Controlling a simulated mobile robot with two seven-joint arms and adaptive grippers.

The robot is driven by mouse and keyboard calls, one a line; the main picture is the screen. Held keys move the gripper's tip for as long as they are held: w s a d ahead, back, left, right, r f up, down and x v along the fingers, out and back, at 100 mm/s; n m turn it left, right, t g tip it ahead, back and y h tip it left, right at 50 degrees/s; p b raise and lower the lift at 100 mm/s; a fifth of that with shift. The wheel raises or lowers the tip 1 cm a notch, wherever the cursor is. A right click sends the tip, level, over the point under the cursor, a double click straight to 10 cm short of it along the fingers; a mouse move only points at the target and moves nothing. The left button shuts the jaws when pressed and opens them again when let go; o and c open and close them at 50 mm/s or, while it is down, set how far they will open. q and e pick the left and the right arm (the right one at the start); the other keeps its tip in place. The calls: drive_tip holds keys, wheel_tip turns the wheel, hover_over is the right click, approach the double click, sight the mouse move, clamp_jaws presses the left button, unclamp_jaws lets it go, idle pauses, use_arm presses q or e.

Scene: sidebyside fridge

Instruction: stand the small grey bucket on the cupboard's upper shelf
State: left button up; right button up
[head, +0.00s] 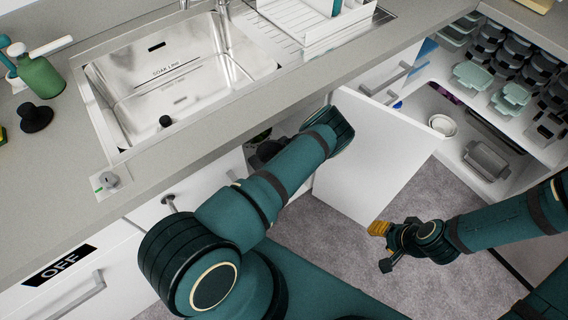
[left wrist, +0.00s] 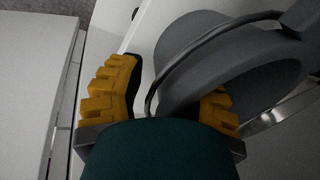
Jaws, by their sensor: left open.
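The small grey bucket (left wrist: 232,70) fills the upper right of the left wrist view, tilted in the picture, with its dark curved handle (left wrist: 190,62) across it. My left gripper (left wrist: 163,100) is open close to the bucket. One yellow finger is left of the bucket; the other overlaps its lower part, and I cannot tell whether they touch. In the head view my left arm reaches to the sink cupboard, whose white door (head: 372,165) stands open; the gripper and bucket are hidden there. My right gripper (head: 383,247) is open and empty above the floor. No upper shelf is clearly visible.
A sink (head: 180,85) and dish rack (head: 318,28) are on the counter above. At right, open shelves hold several containers, a white bowl (head: 443,125) and a grey basket (head: 487,160). Grey floor (head: 310,235) is clear below the open door.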

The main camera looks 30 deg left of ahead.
use_arm(q)
drive_tip(key=p+v, duration=0.3)
drive_tip(key=v, duration=0.9)
idle(0.3)
